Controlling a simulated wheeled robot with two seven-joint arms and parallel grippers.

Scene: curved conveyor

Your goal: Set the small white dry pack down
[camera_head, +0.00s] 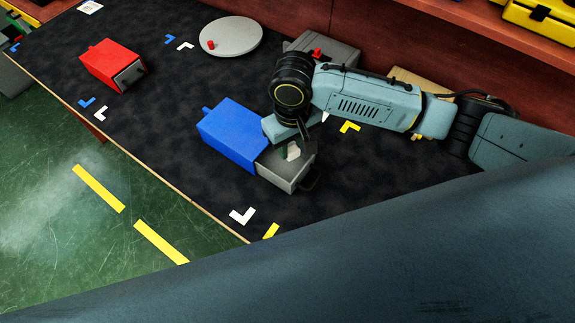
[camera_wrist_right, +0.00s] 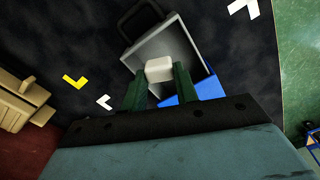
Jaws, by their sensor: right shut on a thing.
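The small white dry pack (camera_head: 293,151) is between the fingers of my right gripper (camera_head: 290,150). In the right wrist view the white pack (camera_wrist_right: 159,69) sits between the two green fingertips (camera_wrist_right: 159,84), which are shut on it. It is over the open grey drawer (camera_head: 287,172) of the blue box (camera_head: 234,133); the drawer's grey floor and walls (camera_wrist_right: 186,47) show around it in the wrist view. I cannot tell whether the pack touches the drawer floor. My left gripper is not in view.
A red box (camera_head: 112,65) stands at the upper left of the dark table (camera_head: 180,120). A round grey plate (camera_head: 235,36) with a small red piece lies at the back. A beige object (camera_wrist_right: 22,102) shows in the wrist view. White, blue and yellow corner marks lie on the table.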

